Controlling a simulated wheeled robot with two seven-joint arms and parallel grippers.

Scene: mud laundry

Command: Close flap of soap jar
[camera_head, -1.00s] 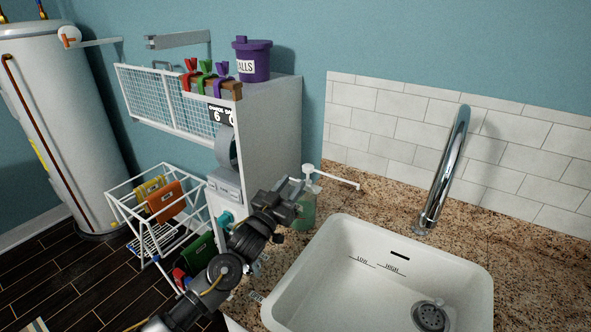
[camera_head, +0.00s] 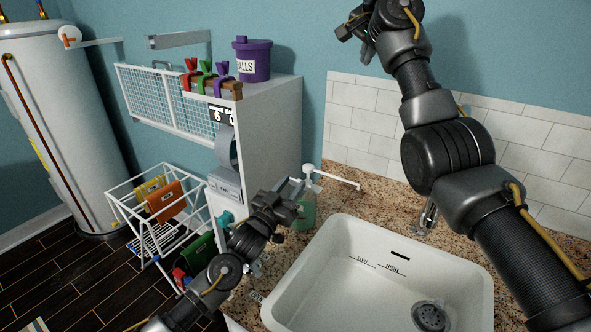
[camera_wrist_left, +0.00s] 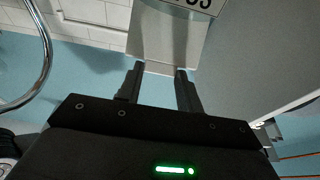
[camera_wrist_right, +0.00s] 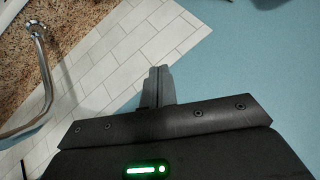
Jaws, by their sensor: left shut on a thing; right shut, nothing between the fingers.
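The soap jar (camera_head: 306,212) is greenish and see-through with a white pump top, standing on the counter at the back left of the sink. My left gripper (camera_head: 294,190) is at the jar's top left and hides part of it. In the left wrist view its fingers (camera_wrist_left: 160,74) are a little apart, with the edge of a grey plate (camera_wrist_left: 168,38) between them. The plate seems to be the jar's flap, standing raised; it carries dark print. My right gripper (camera_head: 352,38) is high against the blue wall, away from the jar; its fingers (camera_wrist_right: 158,78) are together and empty.
The white sink (camera_head: 340,225) lies right of the jar. My right arm crosses above the sink and hides most of the faucet (camera_head: 428,215). A white cabinet (camera_head: 270,135) stands close behind and left of the jar. A wire rack (camera_head: 125,205) stands on the floor at left.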

